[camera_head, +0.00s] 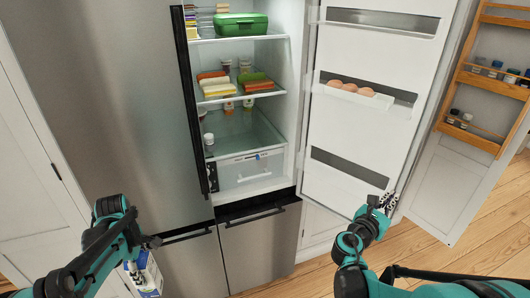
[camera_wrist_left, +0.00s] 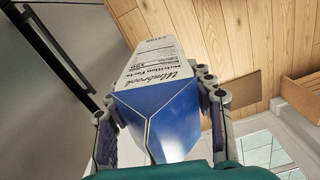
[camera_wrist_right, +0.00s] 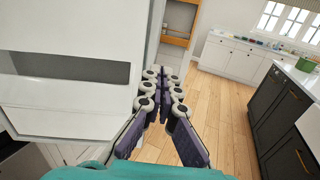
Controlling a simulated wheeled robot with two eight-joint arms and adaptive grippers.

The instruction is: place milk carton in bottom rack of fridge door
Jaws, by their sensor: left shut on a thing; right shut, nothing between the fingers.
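The milk carton (camera_head: 147,279), white and blue, shows at the lower left of the head view, partly cut off by the frame. In the left wrist view its blue gabled top (camera_wrist_left: 160,115) faces the camera. My left gripper (camera_wrist_left: 158,95) is shut around the carton, one finger on each side. The fridge door (camera_head: 325,130) stands open; its bottom rack (camera_head: 350,168) is a dark, empty-looking slot, seen also in the right wrist view (camera_wrist_right: 65,67). My right gripper (camera_head: 386,202) is shut and empty at the door's lower outer edge; its closed fingers (camera_wrist_right: 162,88) are beside that edge.
The middle door rack (camera_head: 380,102) holds several eggs (camera_head: 350,88). Fridge shelves hold a green box (camera_head: 240,24) and food. A drawer front (camera_head: 262,216) is under the compartment. A wooden rack (camera_head: 490,80) hangs on an open cabinet door at right. Wood floor (camera_head: 480,240) is clear.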

